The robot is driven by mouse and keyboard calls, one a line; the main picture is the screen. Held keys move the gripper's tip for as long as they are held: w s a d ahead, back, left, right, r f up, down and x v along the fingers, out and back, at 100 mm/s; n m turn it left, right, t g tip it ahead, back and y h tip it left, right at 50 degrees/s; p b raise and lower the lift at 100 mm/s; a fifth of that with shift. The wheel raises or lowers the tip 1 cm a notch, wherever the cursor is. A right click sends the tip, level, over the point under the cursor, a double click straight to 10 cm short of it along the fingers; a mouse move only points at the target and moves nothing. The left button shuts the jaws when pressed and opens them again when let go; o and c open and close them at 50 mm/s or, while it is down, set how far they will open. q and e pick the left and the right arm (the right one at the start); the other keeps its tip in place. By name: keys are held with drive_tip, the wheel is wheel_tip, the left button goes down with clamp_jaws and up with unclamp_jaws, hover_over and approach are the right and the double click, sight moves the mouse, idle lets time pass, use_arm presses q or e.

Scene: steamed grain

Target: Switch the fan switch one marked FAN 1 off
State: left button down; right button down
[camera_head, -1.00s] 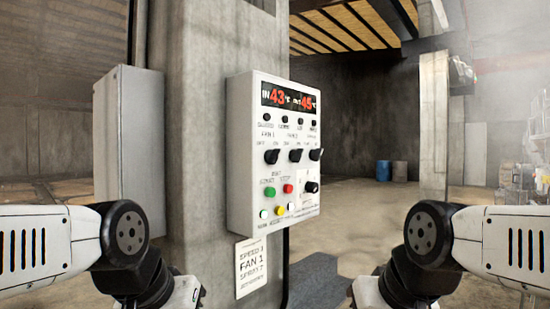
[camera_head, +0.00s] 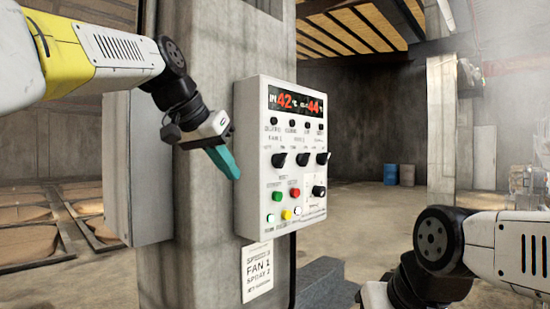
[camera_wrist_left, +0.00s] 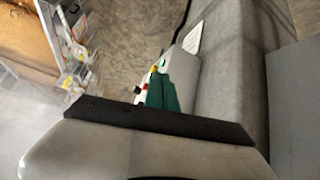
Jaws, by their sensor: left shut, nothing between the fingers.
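The white control box (camera_head: 250,160) hangs on the concrete pillar, with a red display reading 42 and 44. Three black rotary knobs sit in a row; the leftmost, under a small label that seems to read FAN 1, is the fan switch (camera_head: 279,160). Its exact setting is too small to tell. My left gripper (camera_head: 235,174) is shut and empty, its teal fingers close to the box's left edge, left of the knob and apart from it. In the left wrist view the shut teal fingers (camera_wrist_left: 160,95) point toward the box, partly hiding it. My right gripper is out of view.
Green, red, yellow and white buttons and another black knob (camera_head: 319,191) sit low on the panel. A grey cabinet (camera_head: 150,165) is behind my left gripper. Floor at right is open.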

sight(279, 165)
use_arm(q)
drive_tip(key=w+d+r+m+h, duration=0.1)
drive_tip(key=w+r, duration=0.4)
drive_tip(key=r, duration=0.6)
drive_tip(key=shift+d+m+h, duration=0.4)
drive_tip(key=shift+d+m, duration=0.05)
drive_tip(key=shift+m, duration=0.75)
drive_tip(key=shift+w, duration=0.1)
drive_tip(key=x, duration=1.4)
drive_tip(key=shift+w+r, duration=0.15)
drive_tip(key=shift+a+f+t+h, duration=0.1)
drive_tip(key=shift+f+t+h, duration=0.25)
drive_tip(key=shift+t+h, duration=0.4)
drive_tip(key=shift+f+t+h, duration=0.25)
drive_tip(key=shift+f+t, duration=0.05)
drive_tip(key=shift+t, duration=0.25)
drive_tip(key=shift+w+f, duration=0.1)
drive_tip(key=shift+f, duration=0.9)
drive_tip(key=shift+w+d+f, duration=0.45)
drive_tip(key=shift+d+f, duration=0.15)
drive_tip(key=shift+f, duration=0.1)
